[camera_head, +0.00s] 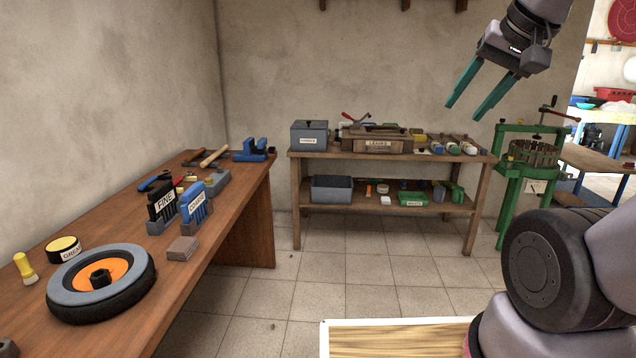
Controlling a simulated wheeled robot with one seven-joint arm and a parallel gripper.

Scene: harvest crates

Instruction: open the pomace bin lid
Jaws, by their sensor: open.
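A grey-blue lidded bin (309,138) stands at the left end of the back bench's top. Its flat lid (309,125) looks shut, with a small dark knob or handle on top. The white label on its front is too small to read surely; I take this to be the pomace bin. My gripper (462,111) is at the upper right, with two teal fingers spread apart and pointing down to the left. Nothing is between them. In the picture it is well to the right of the bin and higher, and apart from it.
The back bench (390,155) also holds a brown box (375,146) and several bottles. A green press (528,160) stands at its right. The left workbench (125,312) carries a wheel (75,300), tool holders and a mallet. Tiled floor (350,275) lies clear between.

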